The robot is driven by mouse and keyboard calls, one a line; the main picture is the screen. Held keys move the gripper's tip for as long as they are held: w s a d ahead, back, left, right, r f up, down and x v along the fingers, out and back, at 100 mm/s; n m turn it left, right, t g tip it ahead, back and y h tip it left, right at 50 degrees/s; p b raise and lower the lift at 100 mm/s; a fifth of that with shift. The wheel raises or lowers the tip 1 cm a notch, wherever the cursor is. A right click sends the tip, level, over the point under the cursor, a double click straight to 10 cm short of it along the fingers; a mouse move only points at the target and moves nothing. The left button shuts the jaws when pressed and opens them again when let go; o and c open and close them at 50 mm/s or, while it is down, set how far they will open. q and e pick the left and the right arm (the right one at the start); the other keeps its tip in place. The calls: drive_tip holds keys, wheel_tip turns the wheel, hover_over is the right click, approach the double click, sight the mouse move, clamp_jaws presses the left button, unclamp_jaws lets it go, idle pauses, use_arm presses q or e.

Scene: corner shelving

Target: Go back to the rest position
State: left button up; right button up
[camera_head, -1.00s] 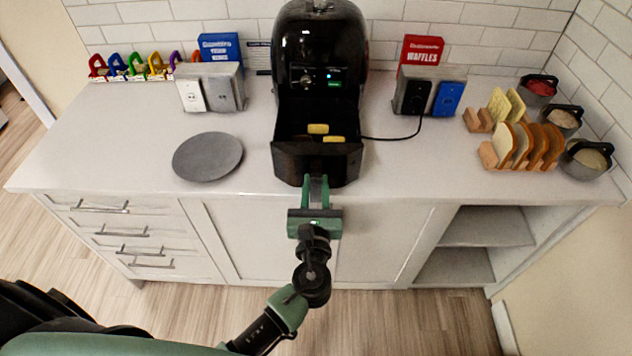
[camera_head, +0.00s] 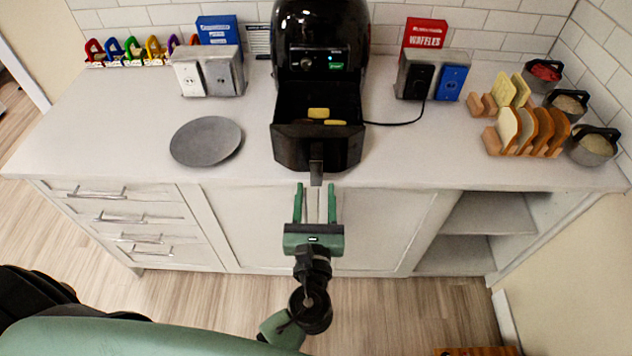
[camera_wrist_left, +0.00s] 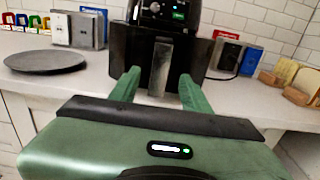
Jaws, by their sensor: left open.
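My left gripper (camera_head: 315,205) is open and empty in front of the counter's front edge. Its two green fingers are spread apart, and they also show in the left wrist view (camera_wrist_left: 160,88). The black air fryer (camera_head: 320,45) stands on the counter with its drawer (camera_head: 318,150) pulled out. The drawer's handle (camera_head: 316,172) is just beyond my fingertips, apart from them in the head view. Yellow pieces (camera_head: 319,113) lie in the drawer. My right gripper is not in view.
A grey plate (camera_head: 206,141) lies left of the fryer on the white counter (camera_head: 100,140). Outlet boxes (camera_head: 207,72) and (camera_head: 432,75) flank the fryer. Toast racks (camera_head: 528,130) and pots (camera_head: 592,146) stand at the right. Floor is free before the cabinets.

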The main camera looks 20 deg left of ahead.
use_arm(q)
drive_tip(key=shift+s+d, duration=0.1)
drive_tip(key=shift+s, duration=0.25)
drive_tip(key=s+a+f+n+g+h, duration=0.1)
drive_tip(key=s+f+n+g, duration=0.25)
drive_tip(key=f, duration=0.85)
drive_tip(key=s+a+f+n+g+h+b, duration=0.1)
drive_tip(key=s+f+n+g, duration=0.25)
drive_tip(key=f, duration=0.85)
drive_tip(key=s+a+f+n+g+h, duration=0.1)
drive_tip(key=s+f+n+g+h, duration=0.2)
drive_tip(key=f, duration=1)
drive_tip(key=s+a+f+n+g, duration=0.3)
drive_tip(key=s+f+n, duration=0.6)
drive_tip(key=s, duration=0.5)
drive_tip(key=s+a+f+n+g, duration=0.3)
drive_tip(key=s+a+f+n, duration=0.1)
drive_tip(key=s+f+n, duration=0.5)
drive_tip(key=s+n+b, duration=0.1)
drive_tip(key=s+n, duration=0.1)
drive_tip(key=s, duration=0.2)
drive_tip(key=shift+s, duration=0.4)
